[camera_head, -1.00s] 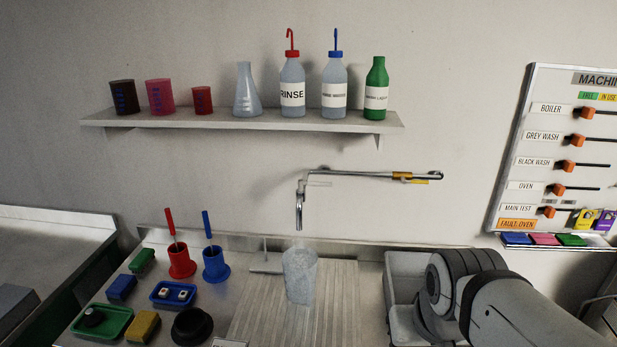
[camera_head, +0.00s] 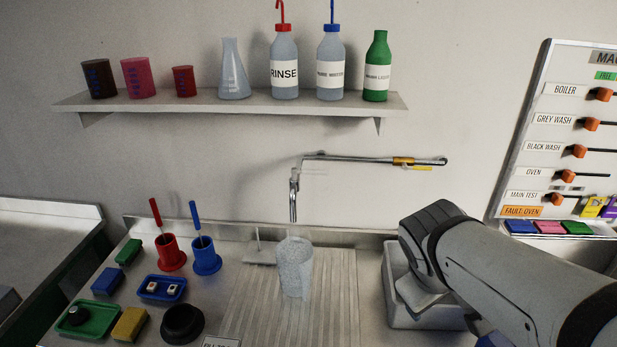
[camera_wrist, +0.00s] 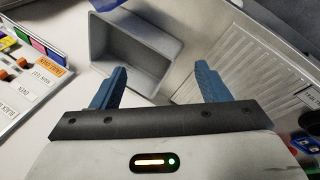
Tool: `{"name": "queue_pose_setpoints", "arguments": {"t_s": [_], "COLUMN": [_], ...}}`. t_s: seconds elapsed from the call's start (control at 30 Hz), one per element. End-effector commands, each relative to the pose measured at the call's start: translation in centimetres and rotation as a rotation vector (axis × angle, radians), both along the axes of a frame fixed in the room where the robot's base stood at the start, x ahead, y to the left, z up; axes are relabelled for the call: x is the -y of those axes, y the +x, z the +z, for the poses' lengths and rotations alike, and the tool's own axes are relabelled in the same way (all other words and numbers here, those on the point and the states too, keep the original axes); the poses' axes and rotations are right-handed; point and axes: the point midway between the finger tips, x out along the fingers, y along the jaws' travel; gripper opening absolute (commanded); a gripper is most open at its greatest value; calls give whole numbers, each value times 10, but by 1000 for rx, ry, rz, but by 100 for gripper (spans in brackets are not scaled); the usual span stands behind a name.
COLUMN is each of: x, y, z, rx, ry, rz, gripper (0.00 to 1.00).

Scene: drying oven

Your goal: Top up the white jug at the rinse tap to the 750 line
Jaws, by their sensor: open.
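The pale, whitish jug (camera_head: 294,270) stands upright on the ribbed drainboard in the head view, below the spout of the rinse tap (camera_head: 293,200). Its 750 line and water level are too small to make out, and I cannot tell whether water runs. The tap's long arm ends at the right in a yellow-marked part (camera_head: 404,161). My gripper (camera_wrist: 158,82) is open and empty in the wrist view, its blue fingers above the grey basin and the drainboard. The jug cannot be made out in the wrist view.
A grey basin (camera_wrist: 150,42) lies right of the drainboard (camera_head: 335,290), partly behind my arm in the head view. Red (camera_head: 171,254) and blue (camera_head: 206,257) holders, trays and blocks crowd the left. A shelf (camera_head: 230,104) with bottles hangs above; a labelled board (camera_head: 545,145) is at right.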

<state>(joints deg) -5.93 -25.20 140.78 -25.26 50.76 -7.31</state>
Motion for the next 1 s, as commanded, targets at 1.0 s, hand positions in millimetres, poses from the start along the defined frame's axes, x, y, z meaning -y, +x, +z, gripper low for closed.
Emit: {"name": "queue_pose_setpoints", "arguments": {"t_s": [1.0], "x": [-228], "y": [233], "z": [58], "rx": [-16], "ry": [-1869], "rz": [1694], "gripper": [100]}}
